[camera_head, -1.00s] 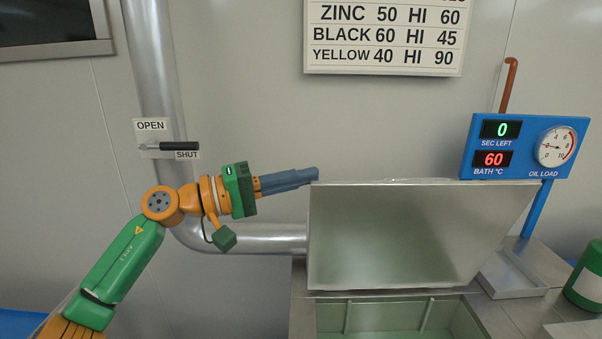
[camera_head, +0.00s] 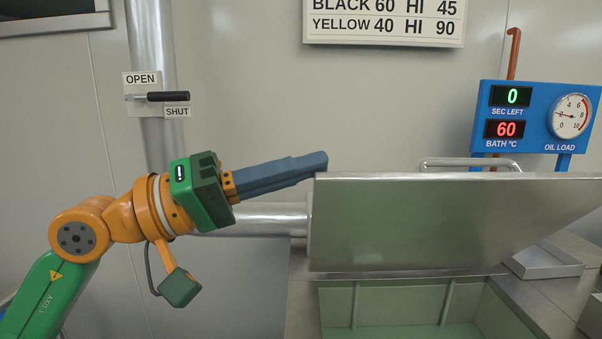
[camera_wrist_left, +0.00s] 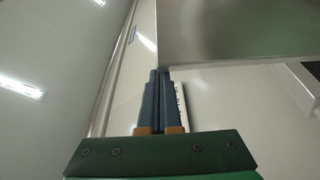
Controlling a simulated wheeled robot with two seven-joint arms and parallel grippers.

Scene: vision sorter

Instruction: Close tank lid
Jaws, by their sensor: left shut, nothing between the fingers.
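The tank lid (camera_head: 430,220) is a flat grey metal panel, tilted up on the tank, with a bar handle (camera_head: 470,162) showing behind its top edge. The tank (camera_head: 400,305) is open below it, with a pale green inside. My left gripper (camera_head: 322,162) is shut and empty, its blue-grey fingers at the lid's upper left corner. I cannot tell whether they touch. In the left wrist view, the shut fingers (camera_wrist_left: 160,75) point toward the lid's edge (camera_wrist_left: 240,58). My right gripper is not in view.
A blue panel (camera_head: 535,117) reads 0 seconds left and bath 60. A lever (camera_head: 165,97) sits between OPEN and SHUT labels on the wall. A metal tray (camera_head: 545,262) is right of the tank. A pipe (camera_head: 255,218) runs behind my left arm.

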